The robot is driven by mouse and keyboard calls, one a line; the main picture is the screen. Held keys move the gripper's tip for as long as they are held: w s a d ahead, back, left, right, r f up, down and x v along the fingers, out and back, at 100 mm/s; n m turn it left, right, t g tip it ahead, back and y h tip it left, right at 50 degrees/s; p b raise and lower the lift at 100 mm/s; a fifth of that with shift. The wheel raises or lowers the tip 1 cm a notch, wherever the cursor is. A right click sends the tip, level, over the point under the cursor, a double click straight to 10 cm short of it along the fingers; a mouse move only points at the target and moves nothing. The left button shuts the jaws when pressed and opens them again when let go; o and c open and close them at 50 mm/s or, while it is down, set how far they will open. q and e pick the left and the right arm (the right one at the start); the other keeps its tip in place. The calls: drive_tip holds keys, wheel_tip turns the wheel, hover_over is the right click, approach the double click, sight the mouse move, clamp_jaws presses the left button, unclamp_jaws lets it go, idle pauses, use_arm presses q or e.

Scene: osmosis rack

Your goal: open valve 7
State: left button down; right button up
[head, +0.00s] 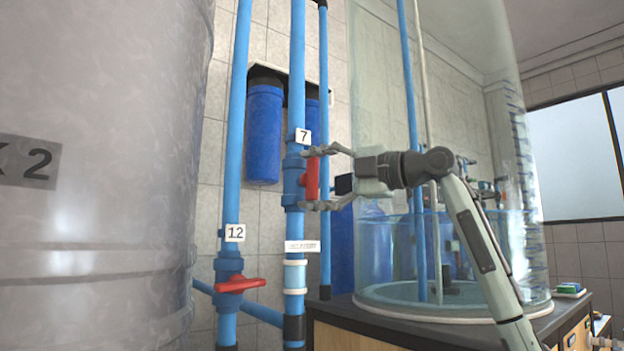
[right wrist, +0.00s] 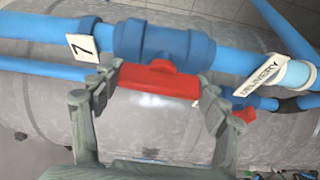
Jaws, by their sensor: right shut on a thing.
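Valve 7 is a blue valve body (head: 293,180) on a vertical blue pipe, under a white tag marked 7 (head: 303,136). Its red handle (head: 312,172) stands upright, in line with the pipe. My right gripper (head: 311,180) comes from the right and is shut on the handle, one finger at its top end and one at its bottom end. In the right wrist view, the red handle (right wrist: 158,80) lies between the fingers of my right gripper (right wrist: 160,88), parallel to the pipe. The 7 tag (right wrist: 83,47) shows there too. My left gripper is not in view.
A pipe tagged 12 (head: 234,233) with a red handle (head: 240,284) set crosswise stands to the left. A large grey tank (head: 90,230) fills the left side. Blue filter housings (head: 264,135) hang behind. A clear tank (head: 450,318) stands on a dark-topped cabinet at right.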

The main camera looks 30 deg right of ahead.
drive_tip(key=shift+n+g, duration=0.3)
drive_tip(key=shift+n, duration=0.1)
drive_tip(key=o, duration=1.2)
drive_tip(key=shift+c, duration=0.2)
drive_tip(key=shift+s+d, duration=0.35)
drive_tip(key=shift+s, duration=0.1)
drive_tip(key=v, duration=1)
drive_tip(key=shift+s+d, duration=0.15)
drive_tip(key=shift+s, duration=0.25)
drive_tip(key=shift+f, duration=0.1)
